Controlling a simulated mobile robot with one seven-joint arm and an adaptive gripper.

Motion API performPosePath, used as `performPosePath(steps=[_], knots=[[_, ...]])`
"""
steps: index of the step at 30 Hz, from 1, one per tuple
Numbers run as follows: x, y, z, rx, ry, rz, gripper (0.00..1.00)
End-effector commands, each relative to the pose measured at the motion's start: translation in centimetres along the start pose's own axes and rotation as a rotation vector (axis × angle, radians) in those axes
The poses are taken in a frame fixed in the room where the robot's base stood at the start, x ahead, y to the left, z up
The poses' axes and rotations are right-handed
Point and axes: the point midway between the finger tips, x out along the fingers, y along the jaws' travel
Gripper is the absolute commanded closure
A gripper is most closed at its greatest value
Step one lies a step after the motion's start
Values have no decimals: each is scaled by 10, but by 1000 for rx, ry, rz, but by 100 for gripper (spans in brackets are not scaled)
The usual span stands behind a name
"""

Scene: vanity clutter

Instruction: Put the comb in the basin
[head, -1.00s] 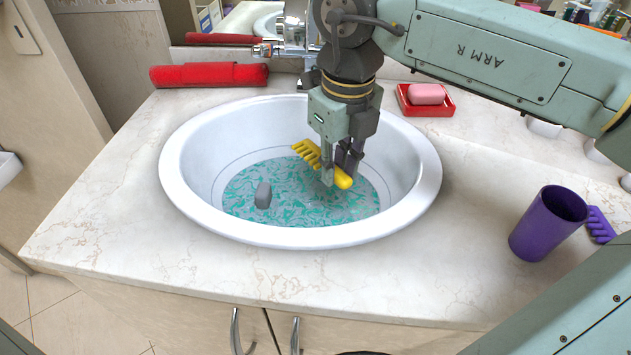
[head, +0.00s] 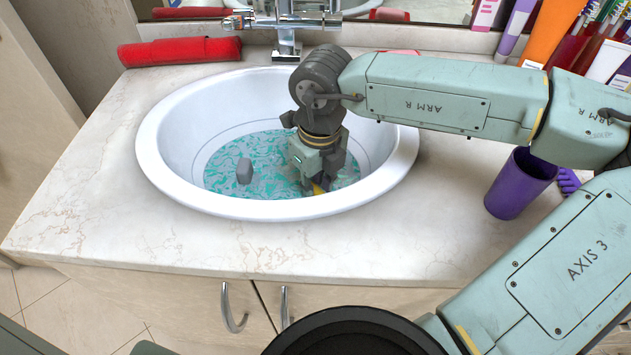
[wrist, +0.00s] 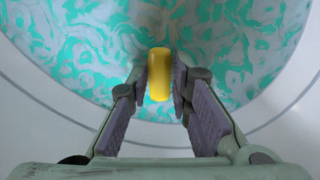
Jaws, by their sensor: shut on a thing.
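The white oval basin (head: 150,155) has a teal-and-grey patterned bottom. My gripper (head: 318,180) is down inside the basin, toward its front right. In the wrist view my gripper (wrist: 160,88) is shut on the yellow comb (wrist: 160,70), its two pads on either side of the rounded yellow end. In the head view only a small yellow bit of the comb (head: 319,188) shows below the fingers; its teeth are hidden. I cannot tell whether the comb touches the basin bottom.
A grey block (head: 245,171) is in the basin, left of my gripper. The faucet (head: 287,35) stands behind the basin, and a rolled red towel (head: 180,51) lies back left. A purple cup (head: 518,186) and a purple toothed object (head: 568,180) are at the right. The front counter is clear.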

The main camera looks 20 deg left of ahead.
Motion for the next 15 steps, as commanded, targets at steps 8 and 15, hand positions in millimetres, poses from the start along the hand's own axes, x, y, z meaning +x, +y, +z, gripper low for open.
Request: performPosePath(steps=[8, 15], knots=[[5, 0, 0, 0, 0, -1, 97], [3, 0, 0, 0, 1, 0, 66]])
